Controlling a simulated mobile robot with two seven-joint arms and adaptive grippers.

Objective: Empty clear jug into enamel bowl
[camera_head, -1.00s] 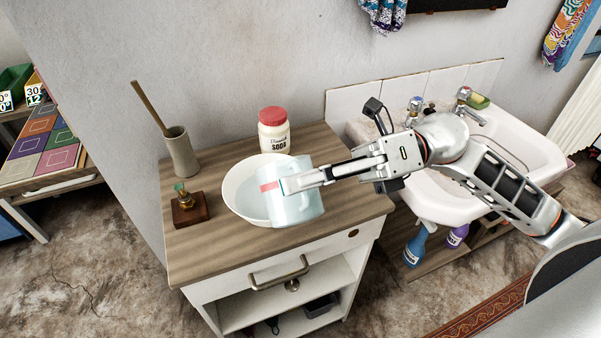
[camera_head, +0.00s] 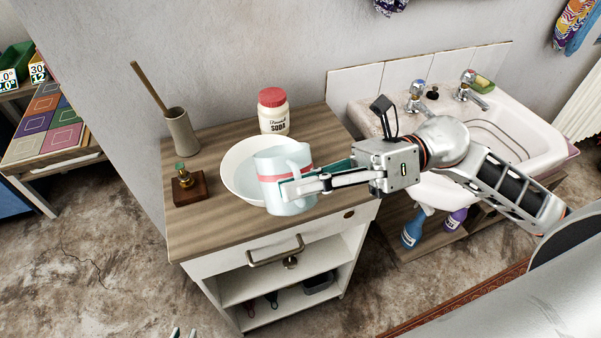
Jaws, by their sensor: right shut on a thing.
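The clear jug (camera_head: 270,166), pale blue and see-through with a pink-red band, is near upright over the front right part of the white enamel bowl (camera_head: 232,178). My right gripper (camera_head: 292,187) is shut on the jug's side from the right. The jug hides part of the bowl's inside and its right rim. The bowl stands on the wooden cabinet top. I cannot tell the liquid level in the jug or bowl.
A soda jar with a red lid (camera_head: 273,111) stands behind the bowl. A brush holder (camera_head: 181,132) and a small bottle on a wooden block (camera_head: 188,186) stand left. The cabinet top (camera_head: 215,235) is clear in front. A sink (camera_head: 510,130) is at right.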

